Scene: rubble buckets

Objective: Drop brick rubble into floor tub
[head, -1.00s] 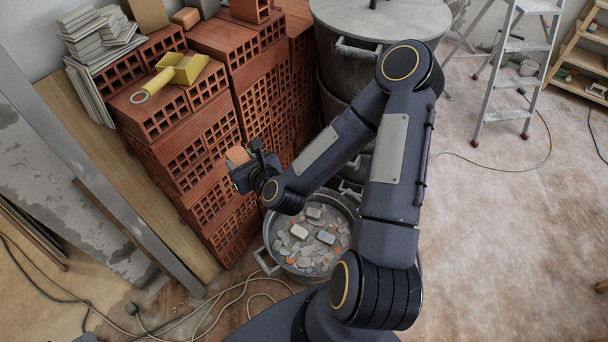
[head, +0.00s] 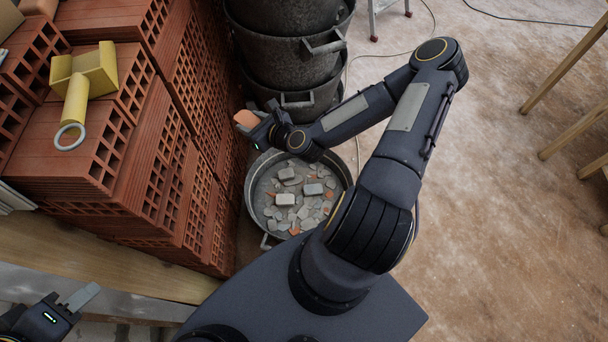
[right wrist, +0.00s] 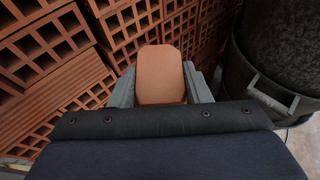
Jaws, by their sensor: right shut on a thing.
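An orange brick piece (head: 246,118) is held in my right gripper (head: 252,119), above the far left rim of the floor tub. It also shows between the two fingers in the right wrist view (right wrist: 161,75). The floor tub (head: 250,190) is a round grey metal tub on the floor, holding several grey blocks and shards with some orange bits. My left gripper (head: 80,298) is at the lower left, away from the tub. Only part of it shows, and I cannot tell if its jaws are open.
Stacked red hollow bricks (head: 150,190) stand close left of the tub, with a yellow tool (head: 82,85) on top. Stacked dark buckets (head: 290,60) stand behind the tub. A wooden plank (head: 130,268) lies in front of the bricks.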

